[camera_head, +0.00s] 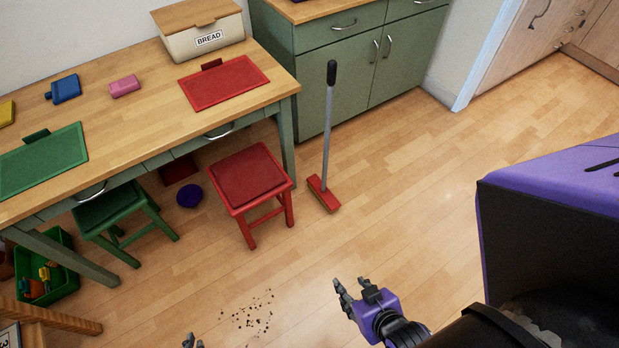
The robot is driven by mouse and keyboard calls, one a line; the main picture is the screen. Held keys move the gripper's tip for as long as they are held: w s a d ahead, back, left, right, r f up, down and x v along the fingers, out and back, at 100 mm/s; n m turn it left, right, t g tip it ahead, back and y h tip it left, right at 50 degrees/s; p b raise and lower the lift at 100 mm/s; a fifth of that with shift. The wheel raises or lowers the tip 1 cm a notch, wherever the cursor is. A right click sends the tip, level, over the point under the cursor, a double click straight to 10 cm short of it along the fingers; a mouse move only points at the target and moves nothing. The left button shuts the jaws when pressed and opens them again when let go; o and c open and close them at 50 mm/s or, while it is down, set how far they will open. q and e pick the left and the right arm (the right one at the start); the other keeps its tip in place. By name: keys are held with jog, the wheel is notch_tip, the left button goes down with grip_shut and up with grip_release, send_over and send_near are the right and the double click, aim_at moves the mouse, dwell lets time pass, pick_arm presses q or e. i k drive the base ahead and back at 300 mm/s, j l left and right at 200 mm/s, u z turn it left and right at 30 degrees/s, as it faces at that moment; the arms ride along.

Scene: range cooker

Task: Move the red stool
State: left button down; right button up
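The red stool (248,178) stands upright on the wooden floor at the front edge of the table, partly beside its right leg. My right gripper (355,292) is at the bottom centre, over the floor, below and right of the stool and apart from it. Its fingers are spread with nothing between them. Only the fingertips of my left gripper (192,342) show at the bottom edge; the rest is out of the picture.
A broom (328,140) stands upright just right of the stool. A green stool (115,212) is under the table (130,120) to the left. Dark crumbs (252,312) lie on the floor. A green cabinet (350,70) stands behind. Floor right of the broom is clear.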

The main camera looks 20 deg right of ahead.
aim_at(245, 180)
jog(key=z, duration=0.2)
jog(key=i+l+u, duration=0.15)
jog(key=l, duration=0.35)
jog(key=i+l+u, duration=0.15)
jog(key=l, duration=0.3)
jog(key=i+l+u, duration=0.15)
jog(key=l, duration=0.35)
jog(key=l+u, duration=0.15)
jog(key=l, duration=0.35)
